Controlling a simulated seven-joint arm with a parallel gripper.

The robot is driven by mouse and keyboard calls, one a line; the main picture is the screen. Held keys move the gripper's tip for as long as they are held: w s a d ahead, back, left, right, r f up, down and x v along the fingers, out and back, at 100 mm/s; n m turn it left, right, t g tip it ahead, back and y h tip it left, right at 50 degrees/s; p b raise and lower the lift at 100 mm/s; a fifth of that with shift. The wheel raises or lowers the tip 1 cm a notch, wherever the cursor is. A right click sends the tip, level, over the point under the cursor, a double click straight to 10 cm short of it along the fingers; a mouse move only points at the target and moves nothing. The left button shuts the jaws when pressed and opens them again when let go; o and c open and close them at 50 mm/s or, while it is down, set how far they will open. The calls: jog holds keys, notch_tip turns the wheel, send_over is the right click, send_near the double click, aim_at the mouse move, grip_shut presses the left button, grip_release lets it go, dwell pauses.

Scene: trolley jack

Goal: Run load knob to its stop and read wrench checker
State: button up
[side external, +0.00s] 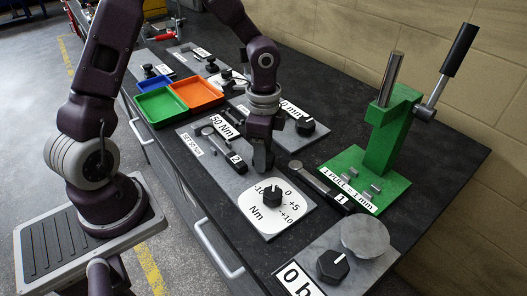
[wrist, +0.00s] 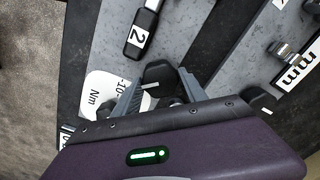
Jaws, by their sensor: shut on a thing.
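My gripper (side external: 262,163) points down at the far edge of the white Nm dial (side external: 257,212). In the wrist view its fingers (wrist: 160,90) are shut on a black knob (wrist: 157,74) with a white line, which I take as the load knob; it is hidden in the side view. The dial face also shows in the wrist view (wrist: 98,92), partly covered by a finger. The dial's black hub (side external: 271,197) has a white mark pointing up, close to the 0. Wrench 2 (side external: 221,140) lies on the 50 Nm plate, wrench 1 (side external: 322,185) right of the dial.
A green pump (side external: 381,150) with a raised lever stands at the right. A 0-bar panel with a black knob (side external: 332,265) is in front. The mm panel's knob (side external: 305,126) is behind my gripper. Green (side external: 160,108), orange (side external: 199,94) and blue trays are at the back left.

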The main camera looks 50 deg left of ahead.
dwell(0.3)
jog(key=o, duration=1.4)
jog(key=shift+c, duration=0.2)
notch_tip(320, 180, up, 7)
jog(key=shift+r, duration=0.1)
dwell(0.8)
